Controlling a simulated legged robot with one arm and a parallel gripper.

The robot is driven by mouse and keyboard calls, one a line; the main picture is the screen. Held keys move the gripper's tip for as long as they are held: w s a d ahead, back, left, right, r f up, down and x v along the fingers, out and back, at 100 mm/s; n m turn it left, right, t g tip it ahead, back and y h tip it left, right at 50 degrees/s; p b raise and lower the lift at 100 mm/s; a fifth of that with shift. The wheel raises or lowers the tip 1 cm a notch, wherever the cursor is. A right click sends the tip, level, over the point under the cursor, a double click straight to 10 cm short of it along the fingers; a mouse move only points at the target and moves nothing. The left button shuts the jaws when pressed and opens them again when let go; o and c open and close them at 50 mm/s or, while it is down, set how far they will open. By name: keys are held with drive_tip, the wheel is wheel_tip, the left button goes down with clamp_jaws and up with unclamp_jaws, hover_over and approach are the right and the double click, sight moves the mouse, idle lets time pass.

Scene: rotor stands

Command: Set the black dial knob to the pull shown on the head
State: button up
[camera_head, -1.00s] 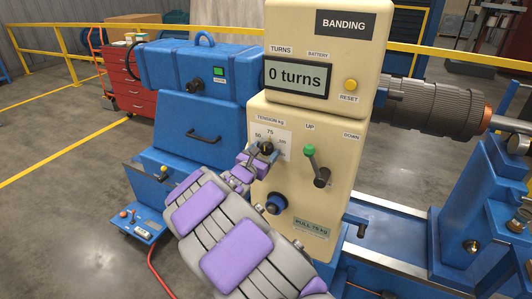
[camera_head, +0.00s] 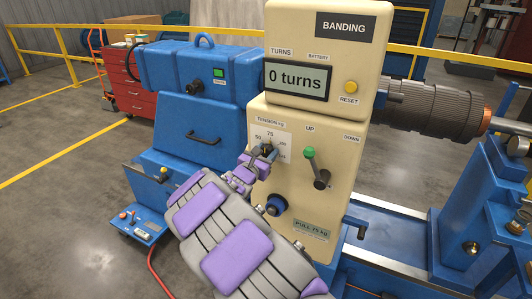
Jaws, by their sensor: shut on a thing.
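The black dial knob (camera_head: 267,150) sits on the white TENSION kg scale (camera_head: 284,142) on the cream head (camera_head: 258,200). The scale reads 50 at left, 75 at top and a partly covered number at right. My gripper (camera_head: 265,153) is shut on the knob, coming from the lower left, and its fingers hide much of it. The knob's pointer direction cannot be made out. The pull label (camera_head: 311,228) low on the head reads PULL 75 kg.
A green-tipped lever (camera_head: 311,155) stands right of the knob, between UP and DOWN. A blue-black round knob (camera_head: 277,204) is below. The display (camera_head: 297,80) reads 0 turns, with a yellow reset button (camera_head: 351,87) beside it. A ribbed rotor (camera_head: 430,108) extends right.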

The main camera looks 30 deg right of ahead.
drive_tip(key=n+p, duration=0.1)
drive_tip(key=p, duration=0.1)
drive_tip(key=shift+p, duration=0.35)
drive_tip(key=shift+a+f+n+p, duration=0.1)
drive_tip(key=shift+f+n+p, duration=0.2)
drive_tip(key=shift+n+p, duration=0.1)
drive_tip(key=o, duration=1)
drive_tip(key=shift+a+r, duration=0.25)
drive_tip(key=shift+a, duration=0.2)
drive_tip(key=shift+d, duration=0.1)
drive_tip(key=shift+s, duration=0.15)
drive_tip(key=shift+s, duration=0.2)
drive_tip(key=p+v, duration=0.2)
drive_tip(key=v, duration=1.5)
drive_tip(key=shift+w+a, duration=0.15)
drive_tip(key=shift+a, duration=0.3)
drive_tip(key=shift+d+f, duration=0.1)
drive_tip(key=shift+f, duration=0.05)
